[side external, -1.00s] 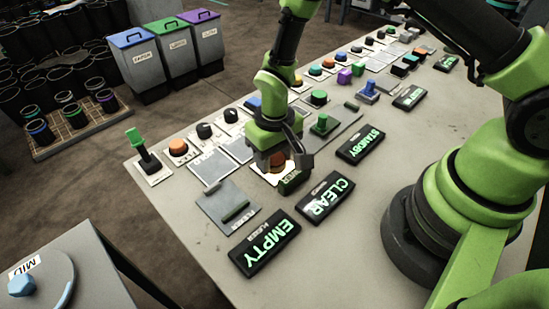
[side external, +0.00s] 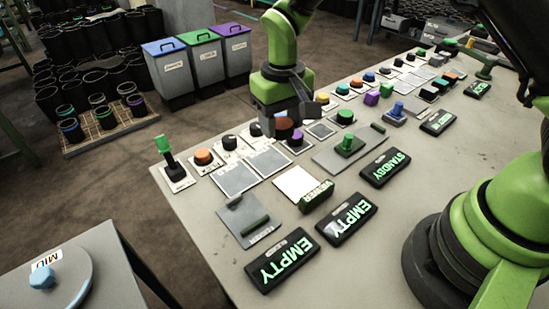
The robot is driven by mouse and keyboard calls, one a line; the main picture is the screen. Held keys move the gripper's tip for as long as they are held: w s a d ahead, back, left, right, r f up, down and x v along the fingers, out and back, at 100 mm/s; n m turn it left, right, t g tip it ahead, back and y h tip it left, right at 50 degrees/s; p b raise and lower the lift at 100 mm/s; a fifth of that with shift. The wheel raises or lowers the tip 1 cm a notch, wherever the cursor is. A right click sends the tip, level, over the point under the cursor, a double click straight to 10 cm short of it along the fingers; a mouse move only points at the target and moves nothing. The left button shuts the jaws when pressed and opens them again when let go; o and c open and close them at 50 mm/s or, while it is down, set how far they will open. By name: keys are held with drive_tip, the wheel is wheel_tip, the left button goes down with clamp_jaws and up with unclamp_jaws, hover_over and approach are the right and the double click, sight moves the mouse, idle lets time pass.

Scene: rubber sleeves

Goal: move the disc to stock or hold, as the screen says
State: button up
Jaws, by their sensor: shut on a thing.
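My gripper (side external: 281,127) is shut on an orange-brown disc (side external: 284,124) and holds it above the table, near the row of knobs. Its fingers hide part of the disc. A bare white pad (side external: 297,184) lies in front of it, with a dark green block lettered in green (side external: 316,197) at its edge. Behind that screen area, two grey pads (side external: 236,179) and (side external: 268,163) lie side by side; I cannot read their labels. Two black screens read EMPTY, the front one (side external: 290,262) and the one behind it (side external: 345,218). Another screen (side external: 385,168) reads STANDBY.
A green-handled lever (side external: 170,160), an orange button (side external: 203,157) and dark knobs line the far table edge. A green knob on a grey plate (side external: 349,144) stands right. Lidded bins (side external: 168,75) stand beyond.

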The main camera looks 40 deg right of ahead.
sight(269, 161)
drive_tip(key=w+f, duration=0.1)
drive_tip(key=f, duration=0.2)
drive_tip(key=w+f, duration=0.1)
drive_tip(key=f, duration=0.2)
drive_tip(key=w+f, duration=0.2)
drive_tip(key=f, duration=0.2)
idle(0.3)
drive_tip(key=o, duration=1)
drive_tip(key=shift+f, duration=0.1)
wheel_tip(269, 161, up, 12)
drive_tip(key=shift+r, duration=0.2)
